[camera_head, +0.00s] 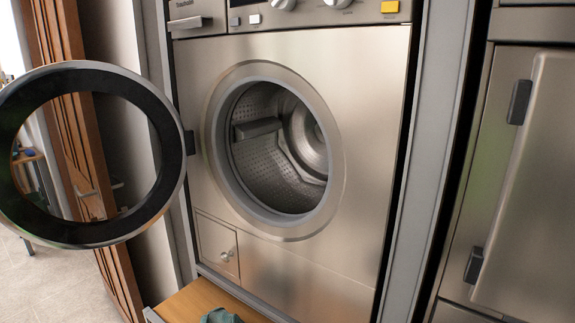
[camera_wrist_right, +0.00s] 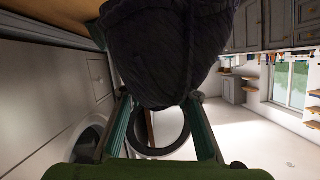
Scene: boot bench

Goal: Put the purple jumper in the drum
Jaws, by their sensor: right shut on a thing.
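The purple jumper (camera_wrist_right: 165,50) shows in the right wrist view as a dark, bunched knit that looks nearly grey-purple. My right gripper (camera_wrist_right: 158,98) is shut on it, with a teal finger on each side. In the head view the washing machine's drum (camera_head: 270,150) is open to view, a perforated metal cavity with a dark paddle inside; I see no clothes in it. The jumper and my right gripper cannot be made out for sure in the head view. My left gripper is in neither view.
The round door (camera_head: 168,200) stands swung open to the left of the drum. A wooden surface (camera_head: 190,303) lies below the machine, with a teal-green thing (camera_head: 221,316) at the bottom edge that I cannot identify. A metal cabinet (camera_head: 535,190) stands at the right.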

